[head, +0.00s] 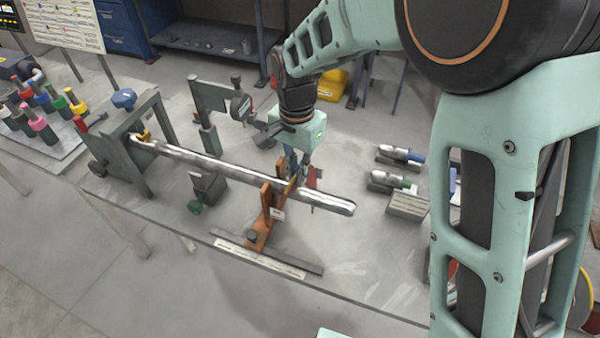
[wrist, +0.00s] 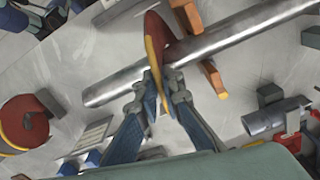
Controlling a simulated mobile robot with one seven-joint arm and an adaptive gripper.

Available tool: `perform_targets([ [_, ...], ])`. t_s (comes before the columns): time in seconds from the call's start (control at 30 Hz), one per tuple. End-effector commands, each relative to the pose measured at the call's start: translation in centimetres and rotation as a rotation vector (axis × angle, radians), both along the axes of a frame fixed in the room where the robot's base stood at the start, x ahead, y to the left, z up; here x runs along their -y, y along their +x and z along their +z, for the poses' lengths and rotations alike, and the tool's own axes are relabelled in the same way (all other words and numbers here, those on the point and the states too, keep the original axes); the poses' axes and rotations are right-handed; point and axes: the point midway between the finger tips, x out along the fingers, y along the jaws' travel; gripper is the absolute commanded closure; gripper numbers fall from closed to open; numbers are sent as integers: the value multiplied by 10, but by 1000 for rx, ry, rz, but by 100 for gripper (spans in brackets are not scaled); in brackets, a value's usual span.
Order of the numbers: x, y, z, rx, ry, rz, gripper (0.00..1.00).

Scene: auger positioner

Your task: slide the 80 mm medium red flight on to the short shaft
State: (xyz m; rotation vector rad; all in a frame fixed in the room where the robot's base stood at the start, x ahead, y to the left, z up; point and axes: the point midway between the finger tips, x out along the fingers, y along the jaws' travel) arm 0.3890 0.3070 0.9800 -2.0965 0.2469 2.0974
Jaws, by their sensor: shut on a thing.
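A silver shaft (head: 225,166) runs from the grey stand at left to a free end at right. It also crosses the wrist view (wrist: 215,45). A red flight with a yellow edge (wrist: 158,38) stands across the shaft in the wrist view, with shaft showing on both sides of it. I cannot tell whether the flight is around the shaft or only against its near side. My gripper (wrist: 157,85) is shut on the flight's lower edge. In the head view my gripper (head: 292,172) points down beside the shaft's right part and the flight is mostly hidden.
An orange support (head: 266,212) stands under the shaft near my gripper. A grey upright with a dial (head: 210,112) stands behind the shaft. Blue-ended (head: 402,154) and green-ended (head: 392,180) pieces lie on blocks at right. The front right tabletop is clear.

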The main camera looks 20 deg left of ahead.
Motion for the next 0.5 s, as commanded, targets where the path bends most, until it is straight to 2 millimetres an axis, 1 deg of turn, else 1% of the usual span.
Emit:
perform_targets([
  [0.5, -13, 1, 2, 2, 1, 2, 100],
])
